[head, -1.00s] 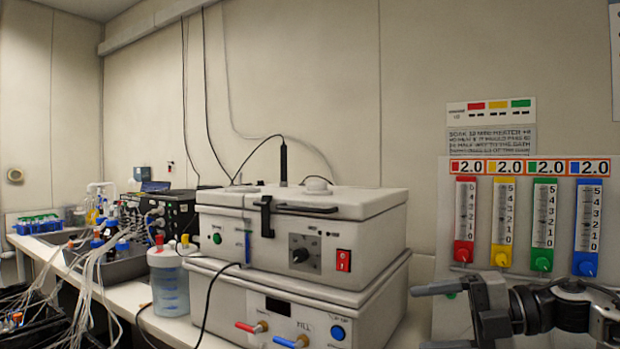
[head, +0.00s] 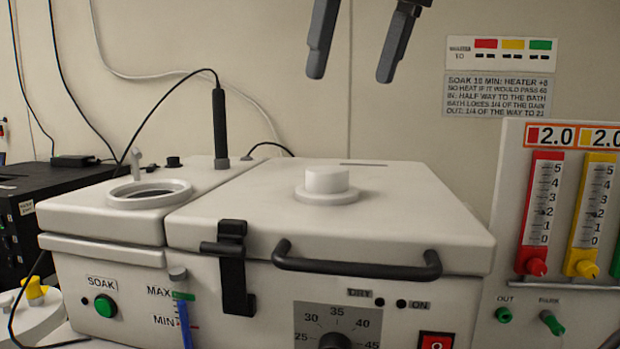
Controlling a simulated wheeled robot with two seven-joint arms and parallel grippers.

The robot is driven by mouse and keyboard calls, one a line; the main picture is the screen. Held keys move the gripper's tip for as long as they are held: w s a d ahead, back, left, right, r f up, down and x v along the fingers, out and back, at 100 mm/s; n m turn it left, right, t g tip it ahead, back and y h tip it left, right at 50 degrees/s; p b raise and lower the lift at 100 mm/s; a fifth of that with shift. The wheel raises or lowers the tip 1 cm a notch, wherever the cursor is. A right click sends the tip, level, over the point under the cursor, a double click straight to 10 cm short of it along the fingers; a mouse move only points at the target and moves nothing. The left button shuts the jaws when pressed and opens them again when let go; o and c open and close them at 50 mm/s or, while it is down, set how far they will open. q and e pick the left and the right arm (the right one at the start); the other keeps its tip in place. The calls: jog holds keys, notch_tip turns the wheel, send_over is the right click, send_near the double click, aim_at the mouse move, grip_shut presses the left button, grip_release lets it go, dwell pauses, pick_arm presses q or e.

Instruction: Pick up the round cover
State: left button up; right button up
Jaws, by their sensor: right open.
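The round cover (head: 327,188) is a white disc with a short thick knob. It rests flat on the closed lid (head: 410,210) of the white bath. My right gripper (head: 352,75) comes in from the top edge, above and slightly right of the cover in the picture. Its two dark fingers are spread apart, point down and hold nothing. They are clear of the cover. To the left, a round opening with a raised white rim (head: 118,200) sits in the bath's top. My left gripper is not in view.
A black probe (head: 220,130) with a cable stands upright behind the opening. A black handle (head: 355,266) and latch (head: 232,270) are on the bath's front. A panel with coloured gauges (head: 540,215) stands at the right. The space between gripper and cover looks clear.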

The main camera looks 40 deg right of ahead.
send_over(329, 169)
jog(key=s, duration=0.2)
notch_tip(329, 169, down, 7)
jog(key=shift+a+r, duration=0.1)
jog(key=shift+s+x, duration=0.2)
jog(key=shift+x, duration=2.65)
jog(key=shift+a, duration=0.1)
jog(key=shift+c, duration=0.3)
jog(key=c, duration=0.5)
